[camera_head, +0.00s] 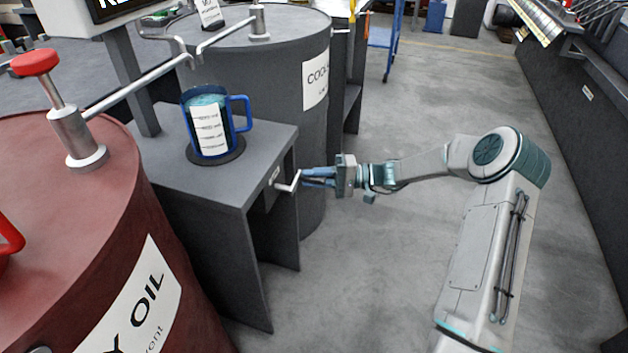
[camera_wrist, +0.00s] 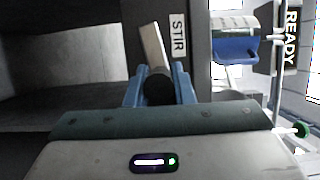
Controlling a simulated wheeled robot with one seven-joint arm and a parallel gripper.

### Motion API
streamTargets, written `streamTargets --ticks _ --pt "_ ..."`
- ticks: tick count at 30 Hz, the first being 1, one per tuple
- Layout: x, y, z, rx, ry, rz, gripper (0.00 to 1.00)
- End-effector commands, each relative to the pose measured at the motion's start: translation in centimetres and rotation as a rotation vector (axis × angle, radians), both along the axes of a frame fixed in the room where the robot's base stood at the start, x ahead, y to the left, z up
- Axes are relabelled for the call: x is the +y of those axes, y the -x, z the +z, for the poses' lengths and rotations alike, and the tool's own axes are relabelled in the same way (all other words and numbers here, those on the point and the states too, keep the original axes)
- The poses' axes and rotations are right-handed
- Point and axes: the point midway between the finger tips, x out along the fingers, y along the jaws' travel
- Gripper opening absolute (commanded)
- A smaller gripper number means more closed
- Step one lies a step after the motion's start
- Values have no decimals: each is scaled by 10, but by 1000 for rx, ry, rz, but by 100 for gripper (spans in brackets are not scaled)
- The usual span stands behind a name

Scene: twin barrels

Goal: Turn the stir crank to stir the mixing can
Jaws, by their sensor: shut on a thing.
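The mixing can (camera_head: 208,122) is a blue jug with a white scale label and bluish liquid, standing on a dark round plate on a grey stand. The stir crank (camera_head: 289,183) is a pale metal arm on the right side of that stand. My gripper (camera_head: 306,178) reaches it from the right and is shut on its end. In the wrist view, the crank's arm (camera_wrist: 152,48) slants up to the left from a dark round handle (camera_wrist: 158,86) between my blue fingers (camera_wrist: 160,80). A "STIR" label (camera_wrist: 178,36) is beside it. The can also shows there (camera_wrist: 236,45), at upper right.
A red oil barrel (camera_head: 70,215) stands at left and a grey coolant barrel (camera_head: 285,75) behind the stand. Metal pipes (camera_head: 145,78) hang above the can. A "READY" sign (camera_wrist: 290,38) shows in the wrist view. Open floor (camera_head: 400,100) lies to the right.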

Motion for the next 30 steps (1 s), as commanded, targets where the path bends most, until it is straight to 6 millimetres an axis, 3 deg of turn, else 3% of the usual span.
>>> streamTargets --ticks 21,22,24,30 --pt "0 1 4 -69 24 0 0" --pt "0 1 4 -69 24 0 27" --pt "0 1 4 -69 24 0 43" --pt "0 1 4 -69 24 0 43"
